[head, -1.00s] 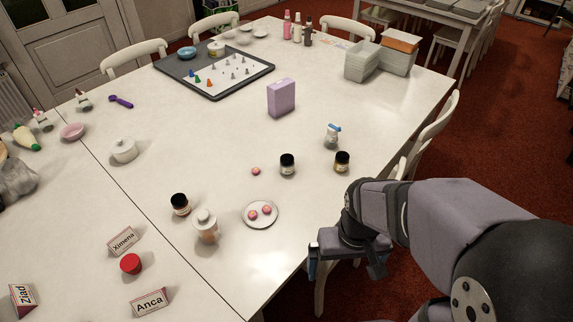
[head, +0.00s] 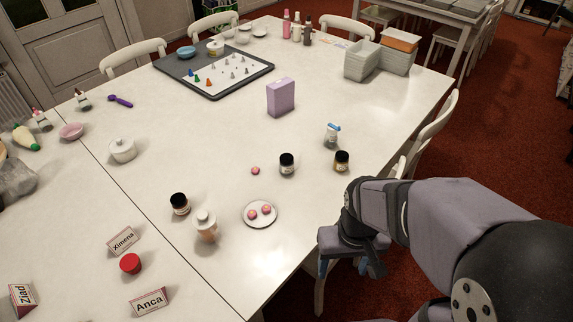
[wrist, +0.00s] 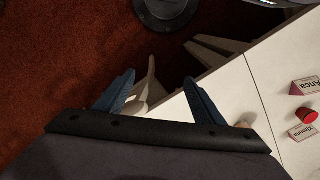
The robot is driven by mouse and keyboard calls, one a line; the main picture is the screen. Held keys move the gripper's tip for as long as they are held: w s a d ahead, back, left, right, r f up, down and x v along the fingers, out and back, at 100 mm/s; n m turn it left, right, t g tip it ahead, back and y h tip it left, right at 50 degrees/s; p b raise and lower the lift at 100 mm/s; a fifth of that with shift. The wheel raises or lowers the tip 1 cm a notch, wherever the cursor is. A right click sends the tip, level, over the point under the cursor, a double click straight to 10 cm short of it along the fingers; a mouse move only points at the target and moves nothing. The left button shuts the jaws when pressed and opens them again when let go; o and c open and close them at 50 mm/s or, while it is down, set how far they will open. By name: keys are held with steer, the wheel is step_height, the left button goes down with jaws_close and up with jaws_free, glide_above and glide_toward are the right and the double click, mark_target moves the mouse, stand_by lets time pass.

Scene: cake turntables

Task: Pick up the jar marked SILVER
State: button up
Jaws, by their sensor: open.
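Three small dark-lidded jars stand upright on the white table. One jar (head: 287,164) is near the middle, one jar (head: 341,161) is near the right edge, and one jar (head: 180,204) is to the left. Their labels are too small to read, so I cannot tell which is marked SILVER. My gripper (head: 347,268) is open and empty, beyond the table's right edge and nearer to me than the jars. In the wrist view my gripper (wrist: 160,95) shows two blue fingers apart, with nothing between them; no jar is clearly seen there.
A plate (head: 251,222) with two pink macarons, a white-lidded container (head: 206,226), a blue-topped bottle (head: 332,135) and a lilac box (head: 281,98) stand around the jars. Name cards (head: 150,301) and a red pot (head: 130,263) lie front left. White chairs (head: 432,135) line the right edge.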

step_height(320, 180, up, 4)
steer(key=w+d+f+n+t+h+b, duration=0.2)
steer(key=w+d+n+h+b, duration=0.15)
steer(key=w+n+b, duration=0.55)
steer(key=w+d+f+n+t+h+b, duration=0.25)
steer(key=w+n+h+b, duration=0.2)
steer(key=w, duration=0.85)
step_height(320, 180, up, 4)
steer(key=n+t+b, duration=1.2)
steer(key=n+b, duration=0.1)
steer(key=n, duration=0.5)
glide_above(283, 163)
steer(key=shift+m+g, duration=0.25)
steer(key=shift+m, duration=0.2)
steer(key=f, duration=1.5)
steer(key=shift+s+f, duration=0.3)
steer(key=shift+s, duration=0.05)
steer(key=shift+p+x, duration=0.3)
steer(key=shift+x, duration=3.35)
